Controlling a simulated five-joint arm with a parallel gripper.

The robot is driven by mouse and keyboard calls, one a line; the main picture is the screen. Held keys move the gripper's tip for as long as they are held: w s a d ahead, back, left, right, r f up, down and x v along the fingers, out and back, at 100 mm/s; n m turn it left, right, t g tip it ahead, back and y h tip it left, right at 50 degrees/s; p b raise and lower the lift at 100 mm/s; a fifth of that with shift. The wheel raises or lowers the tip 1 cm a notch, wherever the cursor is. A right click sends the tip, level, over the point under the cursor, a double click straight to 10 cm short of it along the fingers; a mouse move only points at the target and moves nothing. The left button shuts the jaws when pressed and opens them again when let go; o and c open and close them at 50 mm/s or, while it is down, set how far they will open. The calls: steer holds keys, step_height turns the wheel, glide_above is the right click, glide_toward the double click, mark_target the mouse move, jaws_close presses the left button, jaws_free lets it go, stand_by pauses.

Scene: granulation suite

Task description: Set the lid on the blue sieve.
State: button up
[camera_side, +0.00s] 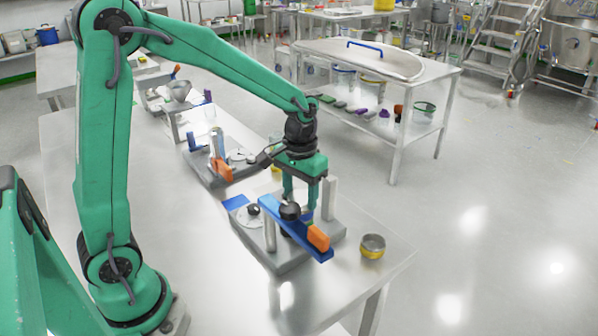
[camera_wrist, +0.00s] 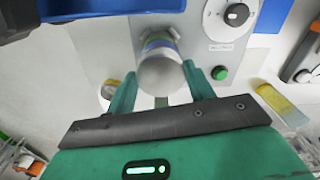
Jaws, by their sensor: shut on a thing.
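My gripper (camera_side: 303,196) points down over the near shaker base (camera_side: 290,262), behind its blue clamp bar (camera_side: 283,222). In the wrist view my gripper (camera_wrist: 159,78) has its fingers on both sides of a round silver lid (camera_wrist: 160,77) and is shut on it. Just beyond the lid is the blue sieve (camera_wrist: 157,45), a blue band on a small stack with a greenish band. The lid covers part of the stack; I cannot tell whether they touch. The bar and my gripper hide the lid and stack in the side view.
A yellow-banded sieve (camera_side: 373,247) stands at the table's right. A second shaker (camera_side: 215,165) stands further back. The table front (camera_side: 340,290) is clear.

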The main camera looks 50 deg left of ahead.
mark_target(300, 197)
stand_by(0.4)
steer(key=o, duration=1.4)
steer(key=shift+r, duration=3.95)
